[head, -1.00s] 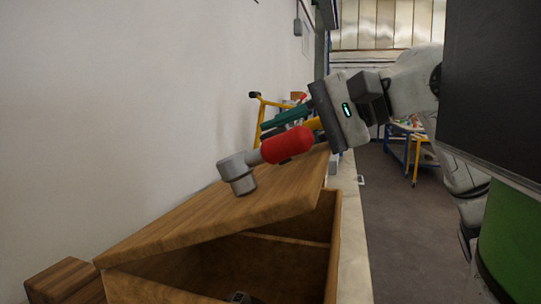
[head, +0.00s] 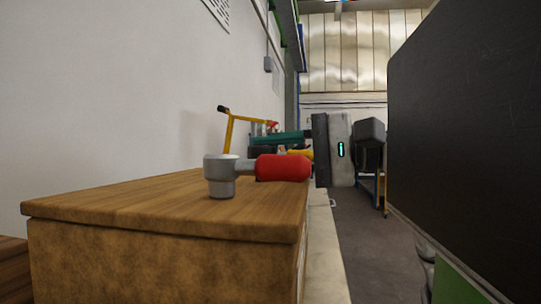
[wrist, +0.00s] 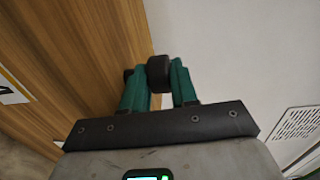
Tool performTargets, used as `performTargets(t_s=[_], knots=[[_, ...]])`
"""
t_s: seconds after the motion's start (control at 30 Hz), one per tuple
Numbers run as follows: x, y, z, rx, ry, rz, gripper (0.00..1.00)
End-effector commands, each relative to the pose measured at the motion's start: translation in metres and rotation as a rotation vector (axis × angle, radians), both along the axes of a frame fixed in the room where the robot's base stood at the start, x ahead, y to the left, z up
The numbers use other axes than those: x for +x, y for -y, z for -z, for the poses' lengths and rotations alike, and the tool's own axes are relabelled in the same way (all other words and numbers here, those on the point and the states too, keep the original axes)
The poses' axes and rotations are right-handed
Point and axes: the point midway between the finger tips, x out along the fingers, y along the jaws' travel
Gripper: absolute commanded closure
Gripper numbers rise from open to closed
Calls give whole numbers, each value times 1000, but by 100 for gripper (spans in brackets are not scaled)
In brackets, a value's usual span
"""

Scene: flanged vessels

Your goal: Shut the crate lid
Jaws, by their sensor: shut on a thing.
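The wooden crate (head: 160,266) fills the lower left of the head view. Its lid (head: 120,205) lies level on the crate, with no gap showing along the near edge. My gripper (head: 270,141) is level over the lid's right part, its teal fingers pointing left. In the wrist view the fingers (wrist: 158,78) are closed on a dark cylindrical piece (wrist: 159,73) over the wood. I cannot tell how that piece joins the lid. A red-handled grey-headed piece (head: 283,167) shows in front of the fingers, its head against the lid top in the picture. The crate's inside is hidden.
A white wall (head: 100,90) runs along the left. A yellow-framed item (head: 229,130) stands behind the lid. A wooden block (head: 12,262) sits at the lower left. A large dark panel (head: 465,130) blocks the right. Grey floor (head: 355,235) lies beyond a pale ledge.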

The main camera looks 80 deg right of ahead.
Motion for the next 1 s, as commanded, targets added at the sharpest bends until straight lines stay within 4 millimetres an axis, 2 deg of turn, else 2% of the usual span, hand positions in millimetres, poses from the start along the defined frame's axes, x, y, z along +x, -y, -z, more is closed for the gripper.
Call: performTargets(t_s=[0.03,0.5,0.53,0.57,0.87,1.0], knots=[[0,-1,5,-1,-10,-2,100],[-1,-2,9,1,-15,-4,100],[-1,-2,9,1,-15,-5,70],[-1,-2,9,0,-15,-5,67],[-3,-1,7,1,-13,-2,65],[-16,0,4,3,-10,1,65]])
